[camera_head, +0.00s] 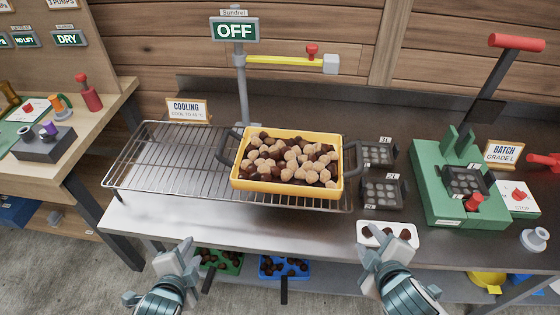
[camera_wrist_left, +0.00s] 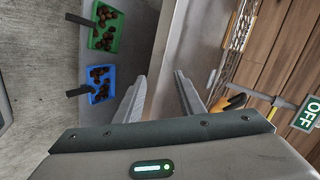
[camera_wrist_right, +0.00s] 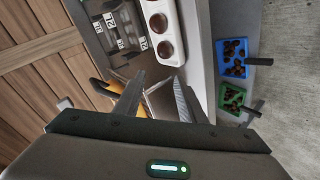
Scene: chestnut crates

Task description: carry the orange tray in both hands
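The orange tray (camera_head: 286,188) is heaped with light and dark chestnuts and rests on the right part of the wire cooling rack (camera_head: 150,165). It has a dark handle at each end, the left one (camera_head: 226,146) and the right one (camera_head: 355,157). A bit of the tray shows in the left wrist view (camera_wrist_left: 224,103) and the right wrist view (camera_wrist_right: 99,87). My left gripper (camera_head: 178,255) is open and empty, in front of the bench and left of the tray. My right gripper (camera_head: 386,244) is open and empty, in front of the tray's right end. Neither touches the tray.
A white tray (camera_head: 416,241) with dark pieces lies by my right gripper, partly hidden. Small dark moulds (camera_head: 381,193) sit right of the tray, then a green press (camera_head: 430,190). A post with an OFF sign (camera_head: 235,29) stands behind. Green (camera_head: 222,266) and blue (camera_head: 285,275) bins are below.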

